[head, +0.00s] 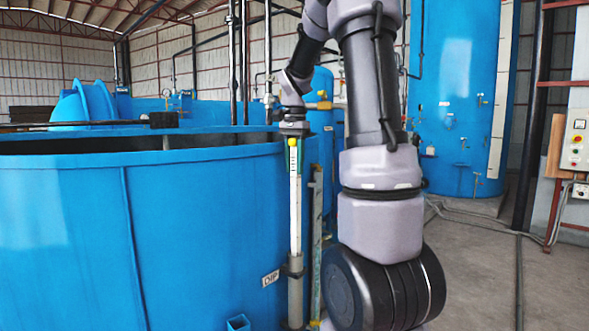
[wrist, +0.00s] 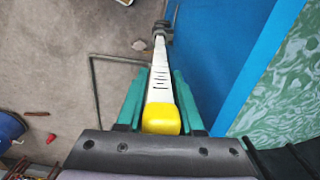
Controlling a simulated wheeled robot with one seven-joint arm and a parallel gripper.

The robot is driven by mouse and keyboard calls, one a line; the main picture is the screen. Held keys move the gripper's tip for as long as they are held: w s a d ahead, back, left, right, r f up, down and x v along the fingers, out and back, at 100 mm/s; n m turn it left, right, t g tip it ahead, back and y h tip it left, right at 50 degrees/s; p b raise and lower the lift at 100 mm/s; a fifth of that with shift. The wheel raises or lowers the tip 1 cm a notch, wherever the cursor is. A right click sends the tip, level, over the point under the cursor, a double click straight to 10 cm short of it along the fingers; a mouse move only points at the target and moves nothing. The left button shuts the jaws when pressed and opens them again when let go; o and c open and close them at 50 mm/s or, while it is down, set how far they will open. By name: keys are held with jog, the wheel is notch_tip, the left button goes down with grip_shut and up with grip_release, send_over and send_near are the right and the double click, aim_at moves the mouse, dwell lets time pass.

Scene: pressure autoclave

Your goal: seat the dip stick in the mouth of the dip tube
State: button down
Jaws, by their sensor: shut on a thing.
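The dip stick (head: 295,205) is a long white strip with dark marks and a yellow top. It hangs close to upright beside the blue tank's outer wall. My gripper (head: 294,150) is shut on its top end; in the wrist view the green fingers (wrist: 160,100) stand on both sides of the stick (wrist: 160,75), just beyond the yellow top. The dip tube (head: 295,300) is a grey upright pipe below, with a dark clamp near its mouth. The stick's lower end meets the tube's mouth in the picture; I cannot tell whether it is inside. The tube's dark collar (wrist: 163,30) shows in the wrist view.
The big open blue tank (head: 70,230) stands left, its rim level with my gripper. A "DIP" label (head: 270,278) and a small blue bracket (head: 238,323) are on its wall. A narrow upright gauge (head: 316,240) stands right of the tube. Concrete floor (head: 480,270) is open at right.

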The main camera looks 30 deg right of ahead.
jog(key=shift+r, duration=4.45)
